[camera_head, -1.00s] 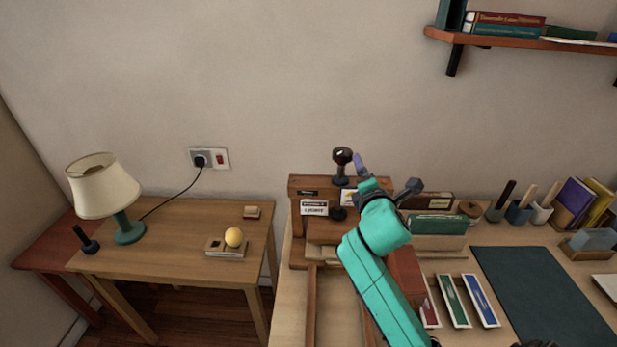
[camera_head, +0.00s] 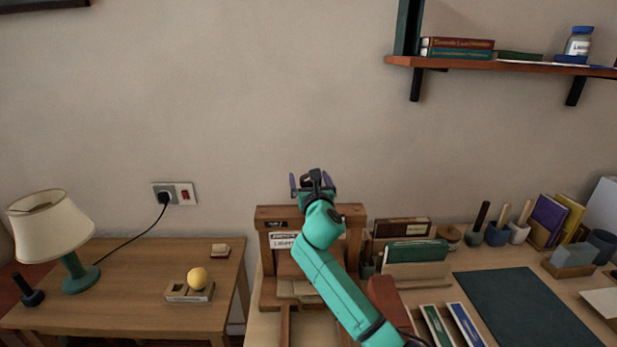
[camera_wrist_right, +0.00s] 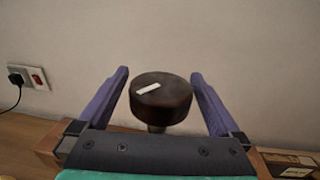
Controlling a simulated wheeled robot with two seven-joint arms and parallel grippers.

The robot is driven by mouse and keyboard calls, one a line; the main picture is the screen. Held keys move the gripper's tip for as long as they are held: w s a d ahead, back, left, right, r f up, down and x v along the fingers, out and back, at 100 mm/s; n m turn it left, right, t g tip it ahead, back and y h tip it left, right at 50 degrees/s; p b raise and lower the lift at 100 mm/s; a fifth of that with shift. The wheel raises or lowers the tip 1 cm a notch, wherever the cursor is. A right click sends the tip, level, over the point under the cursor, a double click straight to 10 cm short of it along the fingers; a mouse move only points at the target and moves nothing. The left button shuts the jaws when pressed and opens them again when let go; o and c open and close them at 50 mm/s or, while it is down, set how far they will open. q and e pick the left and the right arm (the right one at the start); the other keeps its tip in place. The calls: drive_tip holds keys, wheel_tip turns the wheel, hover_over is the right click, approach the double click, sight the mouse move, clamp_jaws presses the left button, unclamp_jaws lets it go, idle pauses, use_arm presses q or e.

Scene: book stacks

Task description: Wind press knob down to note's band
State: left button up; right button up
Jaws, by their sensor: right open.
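The wooden book press (camera_head: 272,213) stands at the left end of the desk, with a white label card (camera_head: 284,241) on its front. Its dark round knob (camera_wrist_right: 160,98), with a white mark on top, sits on a short stem in the right wrist view. My right gripper (camera_wrist_right: 160,76) is open, with one purple finger on each side of the knob and a visible gap at both sides. In the head view my right gripper (camera_head: 312,184) is above the press. My arm hides part of the press front, and I cannot make out a note with a band. My left gripper is out of view.
Books (camera_head: 415,252), pen pots and a dark green mat (camera_head: 535,306) lie right of the press. A side table (camera_head: 130,299) with a lamp (camera_head: 52,228) and a yellow ball (camera_head: 197,278) stands left. A wall shelf (camera_head: 480,65) is at upper right.

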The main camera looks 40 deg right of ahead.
drive_tip(key=shift+w+d, duration=0.15)
drive_tip(key=shift+w, duration=0.15)
drive_tip(key=c, duration=1.3)
drive_tip(key=shift+c, duration=0.2)
drive_tip(key=shift+s+m+g+h, duration=0.1)
drive_tip(key=shift+m+g+h, duration=0.25)
drive_tip(key=shift+h, duration=0.25)
